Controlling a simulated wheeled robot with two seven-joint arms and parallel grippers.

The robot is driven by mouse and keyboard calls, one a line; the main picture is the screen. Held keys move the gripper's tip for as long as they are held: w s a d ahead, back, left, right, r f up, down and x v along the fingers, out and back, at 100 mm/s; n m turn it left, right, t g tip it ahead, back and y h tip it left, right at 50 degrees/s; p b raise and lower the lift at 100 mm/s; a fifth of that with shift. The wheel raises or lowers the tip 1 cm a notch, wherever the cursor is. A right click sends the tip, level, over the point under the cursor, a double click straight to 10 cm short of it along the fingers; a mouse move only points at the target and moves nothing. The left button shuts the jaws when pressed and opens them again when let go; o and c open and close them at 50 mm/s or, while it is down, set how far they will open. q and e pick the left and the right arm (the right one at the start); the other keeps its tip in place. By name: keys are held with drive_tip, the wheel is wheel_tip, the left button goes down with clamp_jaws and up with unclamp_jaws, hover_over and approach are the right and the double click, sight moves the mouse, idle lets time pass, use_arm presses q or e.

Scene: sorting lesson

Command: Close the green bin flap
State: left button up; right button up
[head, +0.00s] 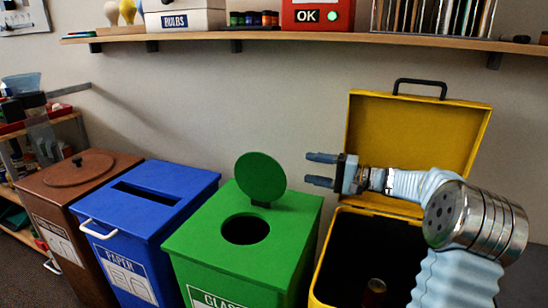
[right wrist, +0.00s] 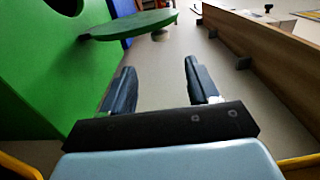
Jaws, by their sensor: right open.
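The green bin (head: 225,262) stands in the middle of the head view, with a round hole (head: 246,230) in its top. Its round green flap (head: 261,177) stands raised on a hinge behind the hole, so the hole is uncovered. My right gripper (head: 322,169) is open and empty, to the right of the flap and apart from it, pointing left. In the right wrist view the open fingers (right wrist: 162,88) show nothing between them. The flap (right wrist: 130,25) shows edge-on beyond them, with the green bin (right wrist: 40,70) at left. My left gripper is not in view.
A blue paper bin (head: 150,190) and a brown bin (head: 85,180) stand to the left. A yellow bin (head: 365,120) with its lid raised stands under my right arm, a dark object (head: 375,290) inside. A wall shelf (head: 300,36) runs above.

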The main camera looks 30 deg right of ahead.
sight(272, 161)
drive_tip(key=p+x, duration=0.2)
drive_tip(key=x, duration=1)
drive_tip(key=shift+w+a, duration=0.1)
drive_tip(key=shift+w, duration=0.05)
drive_tip(key=shift+c, duration=0.2)
clamp_jaws()
